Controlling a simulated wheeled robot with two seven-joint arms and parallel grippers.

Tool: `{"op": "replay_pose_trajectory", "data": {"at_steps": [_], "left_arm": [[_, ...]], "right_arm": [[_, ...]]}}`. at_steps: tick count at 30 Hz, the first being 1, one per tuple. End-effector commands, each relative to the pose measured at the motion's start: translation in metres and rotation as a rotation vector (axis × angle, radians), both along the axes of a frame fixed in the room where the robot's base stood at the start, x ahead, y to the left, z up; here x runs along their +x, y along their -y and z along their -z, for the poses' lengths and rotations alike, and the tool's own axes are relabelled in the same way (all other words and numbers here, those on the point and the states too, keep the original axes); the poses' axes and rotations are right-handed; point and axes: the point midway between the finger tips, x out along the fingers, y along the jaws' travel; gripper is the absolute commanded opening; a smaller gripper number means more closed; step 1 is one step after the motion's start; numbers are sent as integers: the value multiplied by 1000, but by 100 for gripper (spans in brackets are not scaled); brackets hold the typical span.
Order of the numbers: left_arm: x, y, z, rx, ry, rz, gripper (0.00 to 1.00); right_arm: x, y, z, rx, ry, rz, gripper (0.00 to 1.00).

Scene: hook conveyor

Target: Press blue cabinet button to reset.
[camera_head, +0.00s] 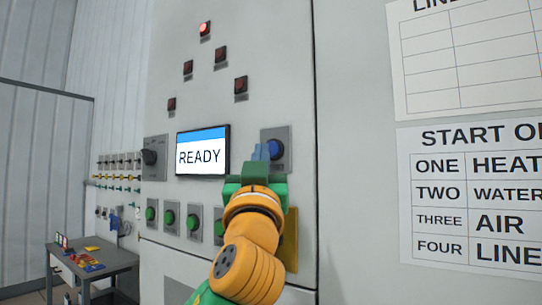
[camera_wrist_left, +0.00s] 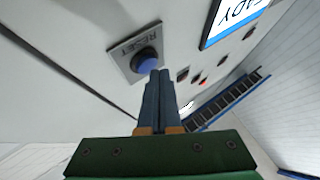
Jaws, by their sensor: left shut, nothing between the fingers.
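The blue button (camera_head: 275,149) sits on a grey plate on the cabinet (camera_head: 350,90), right of the READY screen. In the left wrist view the blue button (camera_wrist_left: 147,60) is round, with the plate lettered RESET (camera_wrist_left: 132,47) beside it. My left gripper (camera_head: 260,152) is shut and empty, its blue-grey fingertips close to the button's left side in the head view. In the left wrist view the fingertips (camera_wrist_left: 159,73) overlap the button's lower right edge; I cannot tell whether they touch it. My right gripper is not in view.
The screen (camera_head: 202,151) reads READY. A black knob (camera_head: 149,157) and several green buttons (camera_head: 169,217) are on the cabinet. One red lamp (camera_head: 204,28) glows above several dark ones. A grey table (camera_head: 117,258) with small coloured items stands at left.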

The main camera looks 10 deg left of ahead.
Motion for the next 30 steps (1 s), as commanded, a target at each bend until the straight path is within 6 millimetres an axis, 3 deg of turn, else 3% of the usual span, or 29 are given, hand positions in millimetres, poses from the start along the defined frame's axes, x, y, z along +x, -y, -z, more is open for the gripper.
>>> {"op": "replay_pose_trajectory", "data": {"at_steps": [10, 21, 30], "left_arm": [[-4, -1, 1, -1, 1, 1, 0], [-39, -14, 3, -2, 4, 1, 0], [-50, -18, 0, 1, 0, 1, 0]], "right_arm": [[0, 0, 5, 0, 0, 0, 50], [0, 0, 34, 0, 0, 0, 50], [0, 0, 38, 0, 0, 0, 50]]}}
